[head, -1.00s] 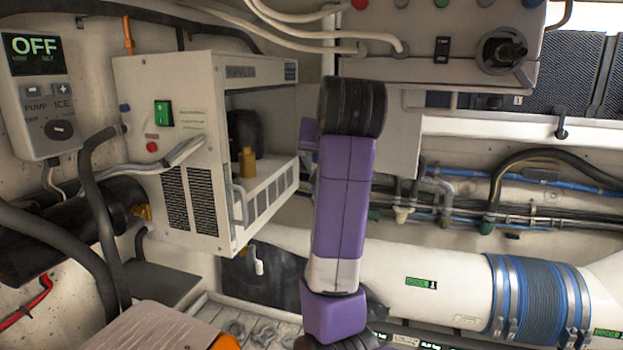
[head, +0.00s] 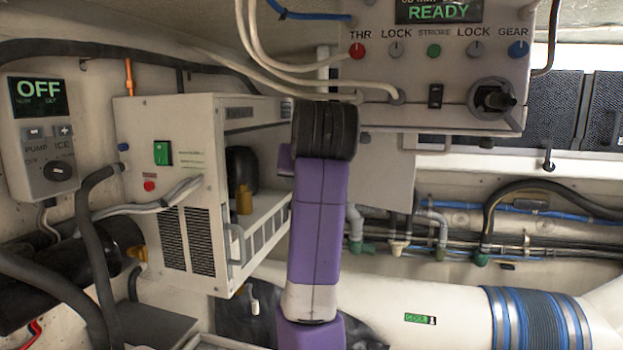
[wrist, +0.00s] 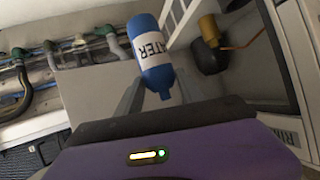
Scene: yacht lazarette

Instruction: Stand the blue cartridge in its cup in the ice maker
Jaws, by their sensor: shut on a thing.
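The blue cartridge (wrist: 155,50) shows in the wrist view, with a white band lettered "WATER". My gripper (wrist: 158,92) is shut on it, one finger on each side, and holds it in the air beside the ice maker. In the head view my purple arm hides the gripper and the cartridge. The ice maker (head: 205,225) is the white cabinet at left centre, its bay open toward my arm. Inside the bay are a brass-coloured fitting (head: 244,200) and a dark round body (head: 241,166); both also show in the wrist view. I cannot make out the cup.
A control panel (head: 440,65) reading "READY" hangs above right of my arm. A pump control box (head: 40,135) reading "OFF" is at far left. Dark hoses (head: 95,240) run past the cabinet's left side. A white duct (head: 400,295) with a blue sleeve crosses below.

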